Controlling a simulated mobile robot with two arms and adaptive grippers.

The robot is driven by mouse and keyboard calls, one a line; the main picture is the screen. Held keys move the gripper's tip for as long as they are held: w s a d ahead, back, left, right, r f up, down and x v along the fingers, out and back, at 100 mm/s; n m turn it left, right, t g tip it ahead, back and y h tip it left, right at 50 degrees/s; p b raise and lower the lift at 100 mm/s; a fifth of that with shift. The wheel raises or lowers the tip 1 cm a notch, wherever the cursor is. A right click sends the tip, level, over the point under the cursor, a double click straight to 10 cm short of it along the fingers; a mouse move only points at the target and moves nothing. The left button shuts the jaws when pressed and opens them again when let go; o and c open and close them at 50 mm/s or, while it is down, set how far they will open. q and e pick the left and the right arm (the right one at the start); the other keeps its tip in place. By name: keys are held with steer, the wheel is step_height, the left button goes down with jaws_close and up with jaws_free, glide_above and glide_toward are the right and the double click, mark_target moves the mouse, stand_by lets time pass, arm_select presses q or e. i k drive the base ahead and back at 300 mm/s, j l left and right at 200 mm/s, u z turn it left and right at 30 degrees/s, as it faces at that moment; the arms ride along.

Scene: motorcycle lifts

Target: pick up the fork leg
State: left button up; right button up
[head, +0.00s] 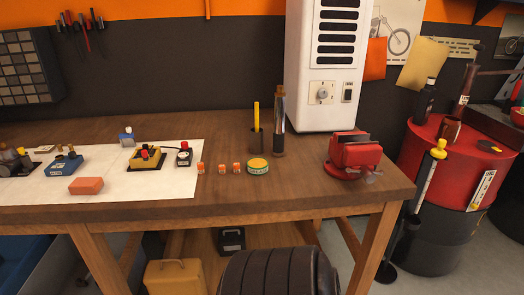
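The fork leg (279,122) appears to be the upright tube on the wooden workbench. It has a shiny metal middle, a dark lower end and a brownish top. It stands just right of a dark cup (257,142) with a yellow stick in it. A small gap seems to separate the two. Neither of my grippers is in the head view.
A red vise (353,155) sits at the bench's right end, before a white cabinet (327,65). A green-and-yellow tin (258,166) and small orange items lie left of it. A white mat (120,190) holds several parts. A red drum (455,165) stands right.

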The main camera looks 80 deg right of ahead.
mark_target(279, 103)
steer(key=z, duration=2.25)
